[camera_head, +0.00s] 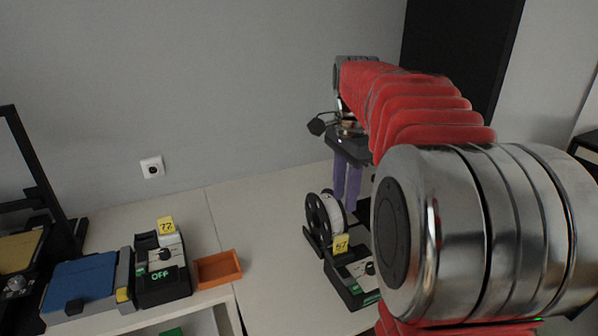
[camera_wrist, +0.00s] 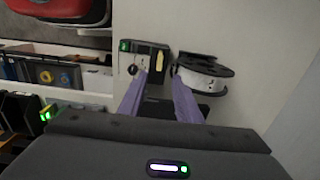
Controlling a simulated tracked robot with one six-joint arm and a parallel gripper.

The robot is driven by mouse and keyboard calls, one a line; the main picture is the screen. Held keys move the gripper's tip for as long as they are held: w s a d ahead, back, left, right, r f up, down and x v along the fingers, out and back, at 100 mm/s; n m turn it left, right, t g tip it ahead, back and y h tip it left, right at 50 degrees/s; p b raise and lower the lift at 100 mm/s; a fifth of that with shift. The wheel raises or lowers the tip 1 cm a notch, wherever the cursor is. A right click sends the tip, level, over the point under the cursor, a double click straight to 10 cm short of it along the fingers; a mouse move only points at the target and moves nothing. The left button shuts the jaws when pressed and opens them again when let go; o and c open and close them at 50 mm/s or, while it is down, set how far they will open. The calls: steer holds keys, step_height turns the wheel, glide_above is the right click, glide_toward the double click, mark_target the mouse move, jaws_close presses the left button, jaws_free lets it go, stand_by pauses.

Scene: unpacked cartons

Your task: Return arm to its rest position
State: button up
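My arm, with a red ribbed sleeve and a large silver joint, reaches across the right side of the head view. My gripper (camera_head: 346,196) hangs from its far end with two purple fingers pointing down, above the white table near a spool. In the wrist view my gripper (camera_wrist: 159,80) shows its fingers spread apart with nothing held between them. Beyond the fingertips are a small dark device (camera_wrist: 150,52) with a green light and the white spool (camera_wrist: 205,68). My silver joint hides part of the table at the right.
The spool (camera_head: 325,216) stands behind a device tagged 57 (camera_head: 352,280). The table (camera_head: 262,225) between is clear. A wall with a socket (camera_head: 153,167) is behind.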

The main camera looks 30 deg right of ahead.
step_height(320, 180, down, 3)
steer(key=n, duration=0.4)
steer(key=shift+w+f+t, duration=0.15)
steer(key=shift+f+t, duration=0.05)
steer(key=shift+t, duration=0.1)
steer(key=s+a+f+n+t, duration=0.2)
steer(key=s+a+n, duration=0.5)
steer(key=a, duration=0.4)
steer(key=s+a+f+n+t, duration=0.2)
steer(key=s+a+n+t, duration=0.1)
steer(key=s+a+n, duration=0.4)
steer(key=shift+s+a+n, duration=0.3)
steer(key=shift+s+a, duration=0.5)
steer(key=shift+a, duration=1.1)
